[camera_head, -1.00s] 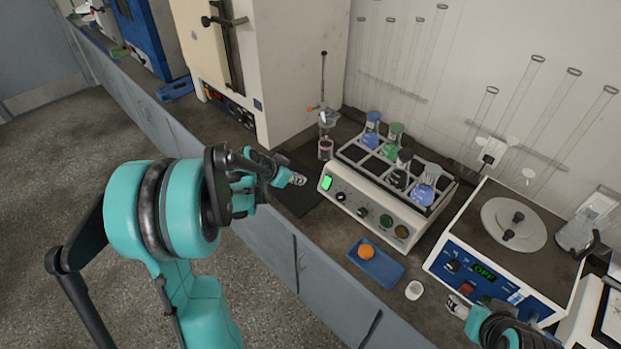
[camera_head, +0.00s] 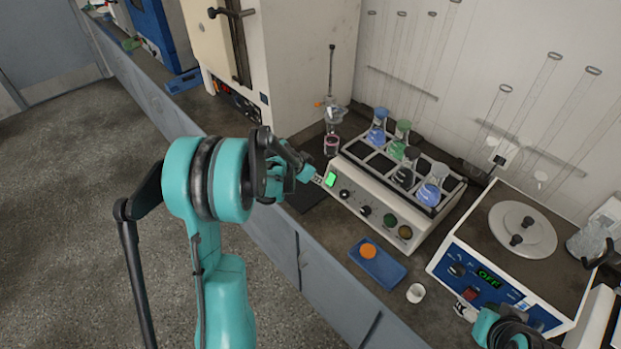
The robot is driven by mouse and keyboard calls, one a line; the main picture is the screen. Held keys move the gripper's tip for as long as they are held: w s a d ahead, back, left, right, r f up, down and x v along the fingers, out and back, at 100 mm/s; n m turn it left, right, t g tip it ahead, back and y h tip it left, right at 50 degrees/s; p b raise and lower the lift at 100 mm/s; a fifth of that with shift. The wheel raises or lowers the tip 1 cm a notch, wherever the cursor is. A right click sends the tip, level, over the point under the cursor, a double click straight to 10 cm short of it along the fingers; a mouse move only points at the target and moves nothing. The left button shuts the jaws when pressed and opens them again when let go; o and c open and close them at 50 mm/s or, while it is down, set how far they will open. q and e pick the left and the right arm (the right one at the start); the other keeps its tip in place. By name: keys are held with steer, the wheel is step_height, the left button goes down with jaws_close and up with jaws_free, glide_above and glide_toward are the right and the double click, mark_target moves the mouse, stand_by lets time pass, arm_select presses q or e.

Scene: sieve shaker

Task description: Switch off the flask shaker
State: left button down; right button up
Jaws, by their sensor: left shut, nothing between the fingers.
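The flask shaker (camera_head: 358,205) is a cream box on the bench. Its top tray holds several flasks with blue, green and dark contents. Its front panel has a lit green switch (camera_head: 330,180) at the left end and several knobs to the right of it. My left gripper (camera_head: 319,178) is shut and empty. Its fingertips are right beside the green switch; I cannot tell whether they touch it. My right gripper (camera_head: 466,309) is at the lower right, in front of the hotplate-like device, partly cut off by the frame; its fingers are too small to judge.
A device with a round plate and an "OFF" display (camera_head: 488,277) stands right of the shaker. A blue tray (camera_head: 389,277) with an orange disc and a white cup (camera_head: 416,293) lie in front. A tall cream cabinet (camera_head: 310,60) stands behind on the left.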

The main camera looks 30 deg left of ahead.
mark_target(329, 183)
arm_select(q)
steer(key=shift+w+r+b+x, duration=0.15)
steer(key=shift+b+x, duration=0.25)
steer(key=shift+x, duration=1)
steer(key=shift+w+r+b+x, duration=0.15)
steer(key=shift+b+x, duration=0.2)
steer(key=shift+x, duration=1)
steer(key=shift+d, duration=0.1)
steer(key=shift+w+f+t+b, duration=0.1)
steer(key=shift+f+t+b, duration=0.2)
steer(key=shift+f+b, duration=0.3)
steer(key=shift+d+r, duration=0.1)
steer(key=shift+r, duration=0.05)
steer(key=shift+w+r+p, duration=0.1)
steer(key=shift+r+p, duration=0.35)
steer(key=shift+r, duration=0.45)
